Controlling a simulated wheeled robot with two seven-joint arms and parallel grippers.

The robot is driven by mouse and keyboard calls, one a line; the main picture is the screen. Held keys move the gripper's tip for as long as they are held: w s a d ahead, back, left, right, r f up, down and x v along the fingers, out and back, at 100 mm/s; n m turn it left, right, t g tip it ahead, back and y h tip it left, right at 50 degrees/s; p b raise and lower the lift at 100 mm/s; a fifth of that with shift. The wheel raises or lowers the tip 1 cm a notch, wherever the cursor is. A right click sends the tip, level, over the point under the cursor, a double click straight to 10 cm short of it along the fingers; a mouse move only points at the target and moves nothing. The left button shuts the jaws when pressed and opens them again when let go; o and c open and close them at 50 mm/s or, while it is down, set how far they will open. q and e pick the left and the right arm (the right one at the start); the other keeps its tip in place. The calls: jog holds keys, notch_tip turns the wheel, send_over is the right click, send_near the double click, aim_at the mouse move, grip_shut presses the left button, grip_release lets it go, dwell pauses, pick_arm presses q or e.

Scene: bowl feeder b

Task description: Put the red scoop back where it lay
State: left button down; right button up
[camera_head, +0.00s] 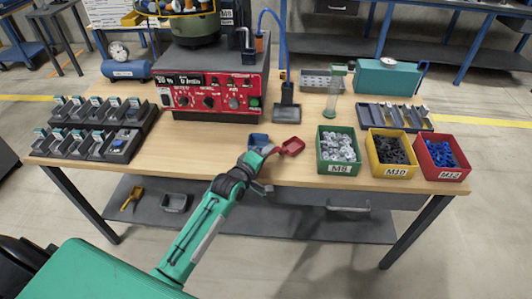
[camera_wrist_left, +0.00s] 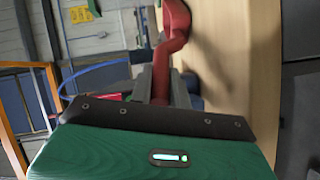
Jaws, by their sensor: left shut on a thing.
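The red scoop (camera_head: 292,147) is near the front edge of the wooden table, in the middle of the head view. My left gripper (camera_head: 268,153) is shut on its handle, with the scoop's bowl pointing right and away. In the left wrist view the red scoop (camera_wrist_left: 174,24) extends up from between the fingers of my left gripper (camera_wrist_left: 162,82), its bowl cut off by the top edge. I cannot tell whether the scoop touches the tabletop. My right gripper is in neither view.
A blue object (camera_head: 258,140) lies just behind my left gripper. Green (camera_head: 338,169), yellow (camera_head: 393,170) and red (camera_head: 444,172) bins of parts stand to the right. A red control box (camera_head: 208,90) is behind, and a black rack (camera_head: 96,130) is at left. Tabletop between rack and gripper is clear.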

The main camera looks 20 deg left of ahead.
pick_arm(q)
jog(key=c, duration=1.3)
grip_release()
jog(key=shift+c, duration=0.2)
